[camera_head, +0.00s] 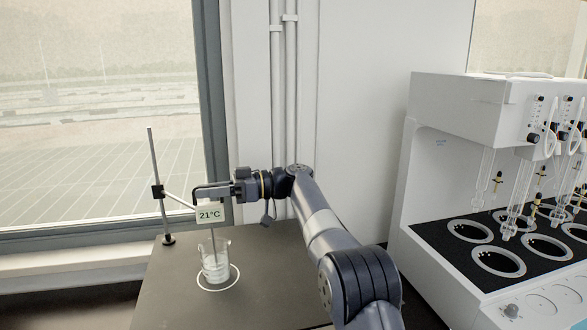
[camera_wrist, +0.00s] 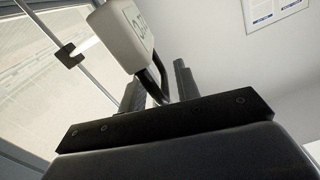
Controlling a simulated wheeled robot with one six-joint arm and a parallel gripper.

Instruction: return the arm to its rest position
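My gripper (camera_wrist: 158,88) reaches left over the dark table in the head view, with its fingertips (camera_head: 212,192) beside the thermometer's white display box (camera_head: 209,214). The box reads 21°C and also shows in the wrist view (camera_wrist: 122,33). Its dark curved handle (camera_wrist: 152,82) lies between my two fingers, which stand apart. Whether either finger touches the handle is unclear. A thin probe runs down from the box into a glass beaker (camera_head: 215,262). My arm is stretched out, bent at the elbow.
A stand with an upright rod (camera_head: 155,180) and a side clamp is left of the box. The beaker stands on a white-ringed spot on the table (camera_head: 265,275). A large white distiller (camera_head: 455,110) with glassware stands at right. A window is behind at left.

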